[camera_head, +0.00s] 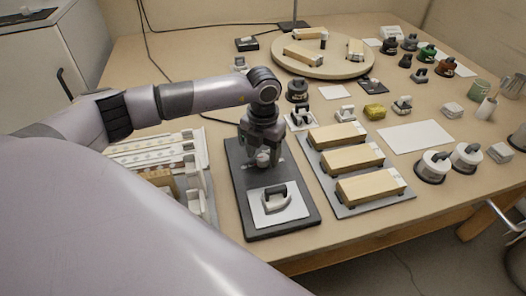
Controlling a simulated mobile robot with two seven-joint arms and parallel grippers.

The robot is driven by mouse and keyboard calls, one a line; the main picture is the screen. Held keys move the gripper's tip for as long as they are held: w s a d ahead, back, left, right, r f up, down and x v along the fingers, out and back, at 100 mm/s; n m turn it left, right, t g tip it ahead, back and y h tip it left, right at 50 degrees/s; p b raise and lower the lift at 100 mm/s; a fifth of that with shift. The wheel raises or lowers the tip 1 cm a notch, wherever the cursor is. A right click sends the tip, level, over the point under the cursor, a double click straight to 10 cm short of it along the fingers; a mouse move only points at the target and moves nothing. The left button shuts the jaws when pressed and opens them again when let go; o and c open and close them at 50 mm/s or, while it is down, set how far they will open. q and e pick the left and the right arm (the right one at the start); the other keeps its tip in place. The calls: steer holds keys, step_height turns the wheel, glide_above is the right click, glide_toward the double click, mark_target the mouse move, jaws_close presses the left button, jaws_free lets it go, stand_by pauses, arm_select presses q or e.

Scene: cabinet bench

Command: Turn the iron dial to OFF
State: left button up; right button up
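A dark board (247,213) lies near the front edge of the bench. On its front half is a white plate with a small grey iron-like piece (275,203) that has a dark handle. My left gripper (263,160) points down over the back half of the board. A small pale, rounded part shows at its fingertips. This may be the dial, but the fingers hide most of it, and its marks and setting cannot be read. Whether the fingers are closed on it is not clear. My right gripper is out of view.
To the right, a grey tray (341,213) holds several wooden blocks. To the left stands a white rack (198,172). A round wooden turntable (324,68) is at the back. Several small dark and white items crowd the right side around a white sheet (415,136).

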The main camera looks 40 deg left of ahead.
mark_target(263, 157)
arm_select(q)
steer(key=shift+r, duration=3.6)
